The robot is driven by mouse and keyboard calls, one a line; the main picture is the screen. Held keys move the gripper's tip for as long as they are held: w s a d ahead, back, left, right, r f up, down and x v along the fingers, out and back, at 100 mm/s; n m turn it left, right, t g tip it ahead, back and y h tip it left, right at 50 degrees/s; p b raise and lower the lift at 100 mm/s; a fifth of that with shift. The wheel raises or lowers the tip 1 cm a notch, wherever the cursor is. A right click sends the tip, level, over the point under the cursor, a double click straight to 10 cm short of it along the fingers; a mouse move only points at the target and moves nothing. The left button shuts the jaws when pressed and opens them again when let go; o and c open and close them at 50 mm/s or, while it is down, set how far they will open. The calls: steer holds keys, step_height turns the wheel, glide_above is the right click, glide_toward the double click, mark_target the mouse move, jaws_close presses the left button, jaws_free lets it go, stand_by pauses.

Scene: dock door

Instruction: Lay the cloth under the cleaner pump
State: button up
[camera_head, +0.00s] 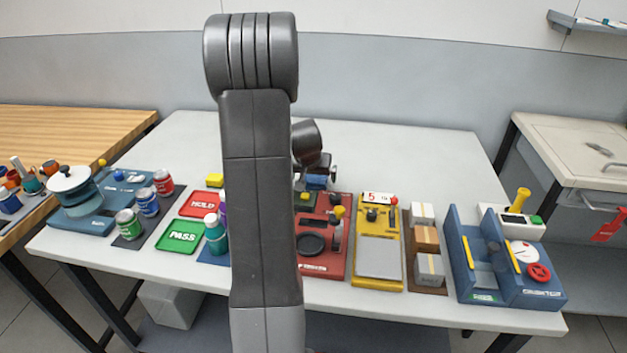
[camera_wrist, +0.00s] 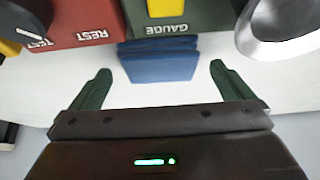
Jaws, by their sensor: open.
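A folded dark blue cloth (camera_wrist: 160,62) lies on the white table in the wrist view, against the green GAUGE block. My gripper (camera_wrist: 160,69) is open, with its two green fingers apart and nothing between their tips but the view of the cloth just beyond. I cannot tell whether the fingers touch the table. In the head view my arm hides much of the middle of the table. I cannot surely make out the cleaner pump; a teal bottle with a pale cap (camera_head: 215,236) stands left of my arm.
A red TEST/REST block (camera_wrist: 85,22) and a green GAUGE block (camera_wrist: 185,22) stand beyond the cloth. A round silver thing (camera_wrist: 285,30) is at the right. Green PASS (camera_head: 181,237) and red HOLD trays, a yellow scale (camera_head: 379,262) and a blue counter machine (camera_head: 505,260) line the front.

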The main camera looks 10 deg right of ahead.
steer(key=shift+x, duration=0.8)
steer(key=c, duration=1.1)
